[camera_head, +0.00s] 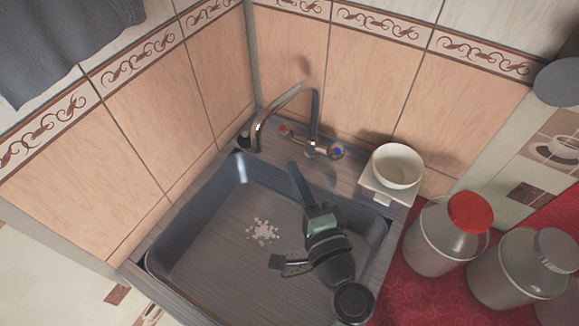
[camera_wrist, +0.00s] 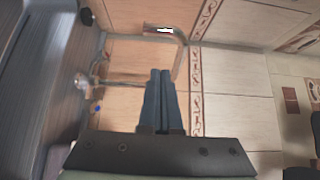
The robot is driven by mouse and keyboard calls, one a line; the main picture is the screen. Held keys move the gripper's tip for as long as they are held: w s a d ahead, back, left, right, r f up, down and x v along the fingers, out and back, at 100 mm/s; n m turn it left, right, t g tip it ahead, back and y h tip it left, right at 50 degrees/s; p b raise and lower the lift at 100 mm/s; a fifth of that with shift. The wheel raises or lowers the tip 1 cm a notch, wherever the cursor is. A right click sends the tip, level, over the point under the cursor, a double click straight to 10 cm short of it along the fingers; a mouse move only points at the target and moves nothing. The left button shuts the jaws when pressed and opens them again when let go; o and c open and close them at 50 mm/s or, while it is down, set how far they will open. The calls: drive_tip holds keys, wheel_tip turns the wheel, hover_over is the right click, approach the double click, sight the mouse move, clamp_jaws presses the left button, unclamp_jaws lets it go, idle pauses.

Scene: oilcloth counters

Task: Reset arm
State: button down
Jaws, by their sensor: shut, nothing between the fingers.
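My gripper (camera_head: 294,168) is raised over the right part of the sink, its long blue-grey fingers pointing towards the tap side. In the wrist view my gripper (camera_wrist: 160,73) has its two fingers side by side and closed, with nothing held. Behind the fingers that view shows beige wall tiles, the tap and a patterned border strip. My dark arm links rise over the sink's near right part and hide some of its floor.
A white bowl (camera_head: 398,166) sits on a white stand at the right rear corner. Jars with red (camera_head: 470,211) and grey (camera_head: 557,249) lids stand on red cloth.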

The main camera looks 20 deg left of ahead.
drive_tip(key=s+a+b+v, duration=0.1)
drive_tip(key=b+v, duration=0.1)
drive_tip(key=v, duration=0.4)
drive_tip(key=w+r+n+t+h, duration=0.2)
drive_tip(key=w+r+n, duration=0.25)
drive_tip(key=r, duration=0.75)
drive_tip(key=w+r+n+t+h, duration=0.1)
drive_tip(key=w+r+n+t, duration=0.3)
drive_tip(key=r, duration=0.7)
drive_tip(key=s+d+r+t+h, duration=0.2)
drive_tip(key=s+r, duration=0.1)
drive_tip(key=r, duration=0.5)
drive_tip(key=s+d+r+n+t+h, duration=0.1)
drive_tip(key=s+d+r+t+h, duration=0.1)
drive_tip(key=r, duration=0.6)
drive_tip(key=s+d+r+n+t+h, duration=0.1)
drive_tip(key=s+d+r+t+h, duration=0.1)
drive_tip(key=r, duration=0.7)
drive_tip(key=shift+s+d+t+h, duration=0.2)
drive_tip(key=shift+s+t+h, duration=0.4)
drive_tip(key=shift+s+h, duration=0.45)
